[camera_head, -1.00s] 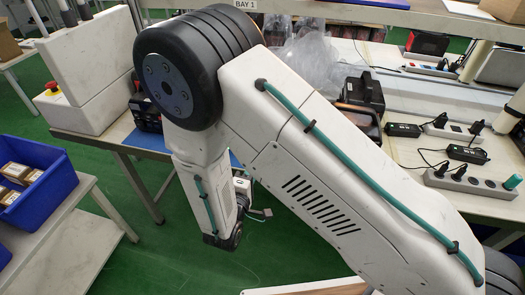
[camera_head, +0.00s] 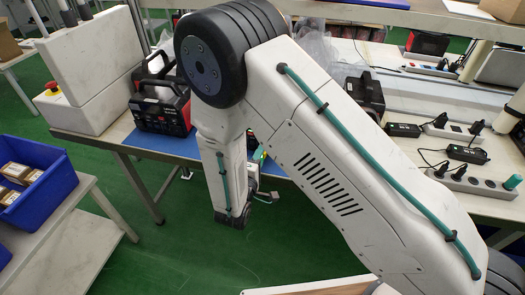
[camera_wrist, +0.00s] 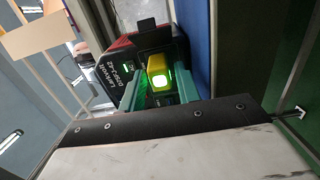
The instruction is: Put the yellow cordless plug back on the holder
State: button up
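In the wrist view, the yellow cordless plug (camera_wrist: 160,76) shows a bright, glowing pale-green face. It appears between the two teal fingers of my gripper (camera_wrist: 157,85), against a black device with red parts and white lettering (camera_wrist: 118,68). Green light falls on the fingers and the dark surface between them. I cannot tell whether the fingers touch the plug or whether it sits in the device. In the head view my gripper is mostly hidden behind my arm, with a small green glow (camera_head: 260,153) beside it. I cannot make out the holder clearly.
A black and red power unit (camera_head: 160,104) stands on the bench by a blue mat (camera_head: 176,146). White blocks (camera_head: 92,76) stand left of it. A blue crate (camera_head: 34,176) is on the left shelf. Power strips and adapters (camera_head: 464,153) lie on the right bench. Green floor is clear below.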

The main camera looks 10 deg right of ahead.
grip_shut()
jog(key=shift+s+a, duration=0.1)
jog(key=shift+s, duration=0.05)
dwell(0.4)
jog(key=v, duration=0.3)
jog(key=shift+s+a, duration=0.1)
jog(key=shift+s, duration=0.25)
dwell(0.5)
